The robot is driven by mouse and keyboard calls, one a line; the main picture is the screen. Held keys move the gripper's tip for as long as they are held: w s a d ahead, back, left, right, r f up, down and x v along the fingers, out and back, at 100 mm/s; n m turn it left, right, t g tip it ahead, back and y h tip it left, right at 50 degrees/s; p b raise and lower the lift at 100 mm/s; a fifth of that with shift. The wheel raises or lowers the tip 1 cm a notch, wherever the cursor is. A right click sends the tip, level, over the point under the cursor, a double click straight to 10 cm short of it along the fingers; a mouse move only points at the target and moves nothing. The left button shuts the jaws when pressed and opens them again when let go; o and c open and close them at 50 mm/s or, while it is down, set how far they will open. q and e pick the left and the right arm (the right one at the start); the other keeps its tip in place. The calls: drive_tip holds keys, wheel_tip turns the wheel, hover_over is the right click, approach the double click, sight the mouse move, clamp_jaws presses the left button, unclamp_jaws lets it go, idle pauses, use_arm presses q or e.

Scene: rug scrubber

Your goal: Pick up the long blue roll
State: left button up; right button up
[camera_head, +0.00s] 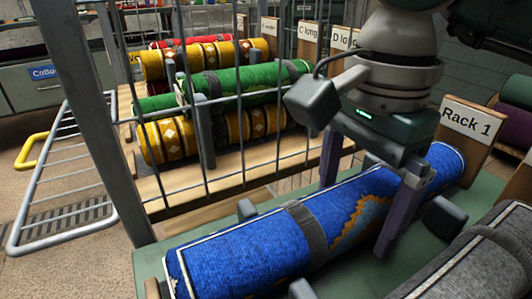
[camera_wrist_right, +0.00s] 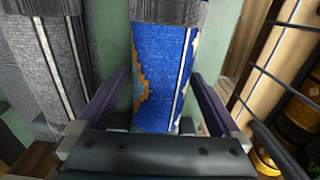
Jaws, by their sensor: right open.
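The long blue roll (camera_head: 245,250) lies on the green rack top, with a grey strap around it and an orange and light-blue pattern. My right gripper (camera_head: 356,218) is over the roll's right half, fingers pointing down. One finger is on the far side and one on the near side, and the jaws are open. In the right wrist view the blue roll (camera_wrist_right: 163,65) runs between the two dark fingers (camera_wrist_right: 162,88), with gaps beside it. I cannot tell whether the far fingertip touches it. My left gripper is not in view.
A grey roll (camera_head: 480,260) lies close on the near side. Grey posts flank the blue roll. A "Rack 1" sign (camera_head: 466,120) stands at its far end. A wire mesh (camera_head: 245,120) separates it from yellow, green and red rolls on a wooden rack.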

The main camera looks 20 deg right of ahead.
drive_tip(key=c, duration=1.5)
drive_tip(key=shift+c, duration=0.2)
